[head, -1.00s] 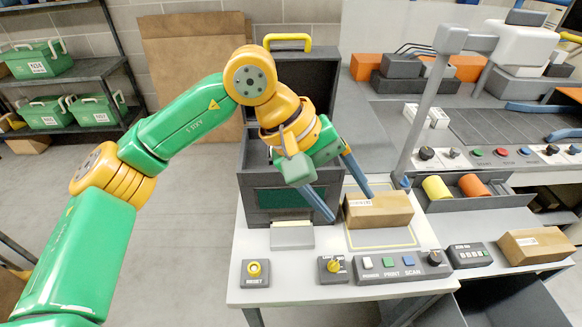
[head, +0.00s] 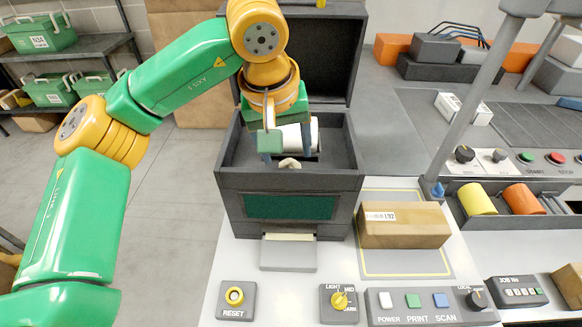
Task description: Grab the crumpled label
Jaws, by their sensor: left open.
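A small crumpled cream scrap, which looks like the crumpled label (head: 289,163), lies inside the open dark label printer (head: 232,182). A white roll (head: 300,137) sits behind it in the printer. My left gripper (head: 289,152) is inside the printer's opening, pointing down, with its fingers apart just above the scrap, one to each side. I cannot tell whether the fingers touch the scrap. The gripper and wrist partly hide the roll and the printer's inside. My right gripper is not in view.
The printer's raised lid (head: 335,60) stands behind the opening. A cardboard box (head: 405,228) rests on the yellow-outlined pad to the right. A button panel (head: 425,305), light knob (head: 340,300) and reset button (head: 236,297) line the front. A grey post (head: 470,110) rises at right.

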